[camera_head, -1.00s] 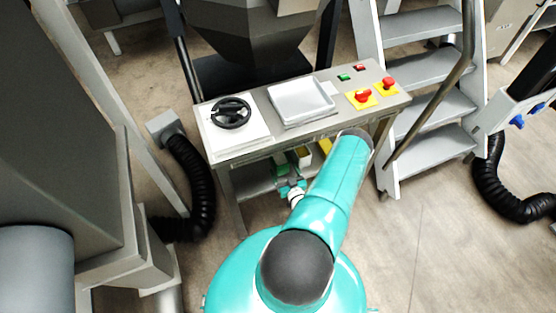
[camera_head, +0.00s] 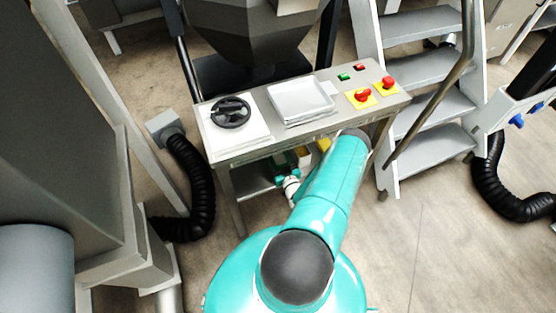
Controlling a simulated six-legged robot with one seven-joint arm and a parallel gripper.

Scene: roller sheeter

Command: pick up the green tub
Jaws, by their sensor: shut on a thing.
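The green tub (camera_head: 279,159) is a small dark green patch in the shade under the front edge of the control table, mostly hidden by the tabletop and my gripper. My gripper (camera_head: 282,172) is at the lower shelf, right at the tub, and shut on it. The fingertips are small and partly hidden, so the exact contact is hard to see.
A yellow-rimmed tub (camera_head: 303,153) and a yellow thing (camera_head: 323,145) sit just right of the green tub. The tabletop (camera_head: 255,98) hangs close above. Table legs, a black hose (camera_head: 195,180) and grey stairs (camera_head: 430,155) flank the space. Floor in front is clear.

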